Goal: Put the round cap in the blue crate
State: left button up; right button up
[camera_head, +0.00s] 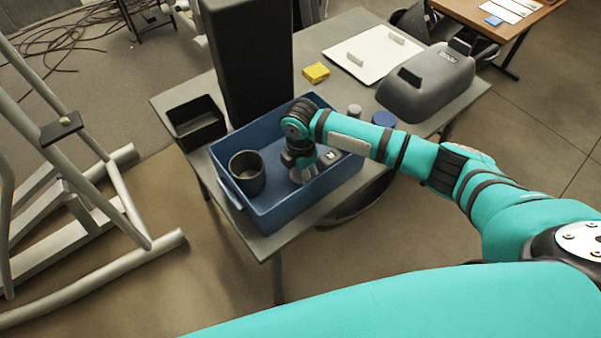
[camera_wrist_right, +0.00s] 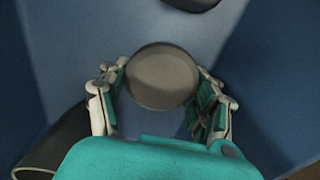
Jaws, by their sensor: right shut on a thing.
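The blue crate (camera_head: 285,212) stands on the grey table at its near left side. My right gripper (camera_head: 303,173) reaches down inside the crate's walls. In the right wrist view, the gripper (camera_wrist_right: 160,95) is shut on the round cap (camera_wrist_right: 162,72), a grey-brown disc between its two fingers, with blue crate surface (camera_wrist_right: 85,40) beyond. Whether the cap touches the crate floor I cannot tell. My left gripper is not in view.
A dark grey cup (camera_head: 246,174) is in the crate's left part. A black tray (camera_head: 195,124) and tall black block (camera_head: 247,60) stand beside the crate. A blue disc (camera_head: 384,118), small grey cylinder (camera_head: 355,110), yellow block (camera_head: 316,72), white board (camera_head: 372,55) and grey tub (camera_head: 425,82) lie behind.

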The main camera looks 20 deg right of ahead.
jog(key=o, duration=1.5)
jog(key=shift+f, duration=0.1)
jog(key=shift+c, duration=0.2)
notch_tip(320, 180, up, 13)
